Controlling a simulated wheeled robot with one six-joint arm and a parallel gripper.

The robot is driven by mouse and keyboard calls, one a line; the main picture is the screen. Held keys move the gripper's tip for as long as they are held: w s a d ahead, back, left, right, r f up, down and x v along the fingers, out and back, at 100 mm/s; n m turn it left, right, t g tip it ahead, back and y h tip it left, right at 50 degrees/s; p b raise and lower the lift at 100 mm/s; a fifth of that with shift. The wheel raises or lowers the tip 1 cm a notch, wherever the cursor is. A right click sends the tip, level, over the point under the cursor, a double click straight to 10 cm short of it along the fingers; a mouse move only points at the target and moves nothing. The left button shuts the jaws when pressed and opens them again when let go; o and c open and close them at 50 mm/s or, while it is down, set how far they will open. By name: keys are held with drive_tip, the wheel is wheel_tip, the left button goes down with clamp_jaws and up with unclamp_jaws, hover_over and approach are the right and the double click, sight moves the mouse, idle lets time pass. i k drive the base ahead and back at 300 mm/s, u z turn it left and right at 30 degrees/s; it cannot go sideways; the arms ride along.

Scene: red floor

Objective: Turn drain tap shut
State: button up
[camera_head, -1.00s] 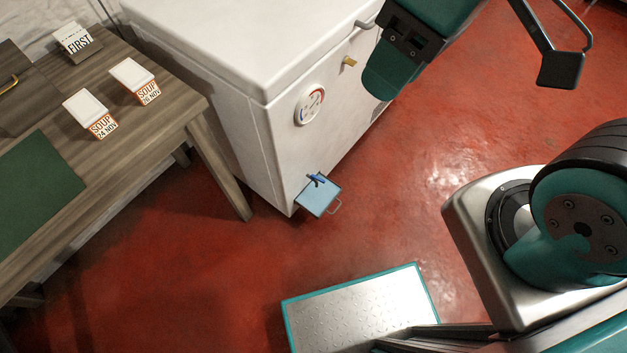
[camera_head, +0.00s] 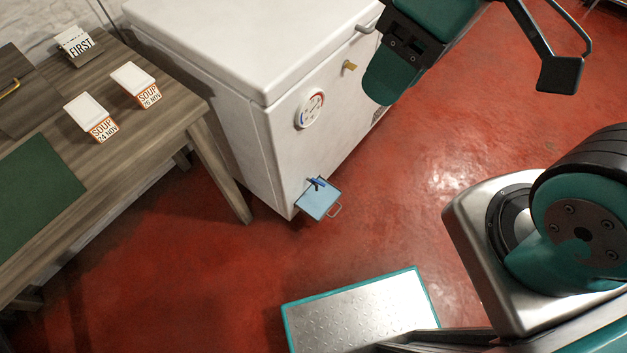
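The drain tap (camera_head: 317,184) has a small blue lever. It sits low on the front of the white chest freezer (camera_head: 195,45), just above a light-blue tray (camera_head: 318,204) with a wire handle. The tap is too small to tell whether it is open or shut. A black finger-like part of my gripper (camera_head: 560,74) shows at the top right, hanging from a dark link and well apart from the tap. The rest of the gripper is out of frame. My teal arm link crosses the top edge in front of the freezer's right side.
A round dial (camera_head: 310,110) and a brass knob (camera_head: 349,66) are on the freezer front. A wooden table (camera_head: 160,130) with soup tubs (camera_head: 98,117) stands left. A metal-topped platform (camera_head: 362,318) lies at the bottom. Red floor is clear between.

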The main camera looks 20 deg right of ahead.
sight(312, 180)
drive_tip(key=u, duration=2.4)
drive_tip(key=i, duration=0.75)
drive_tip(key=z, duration=2.45)
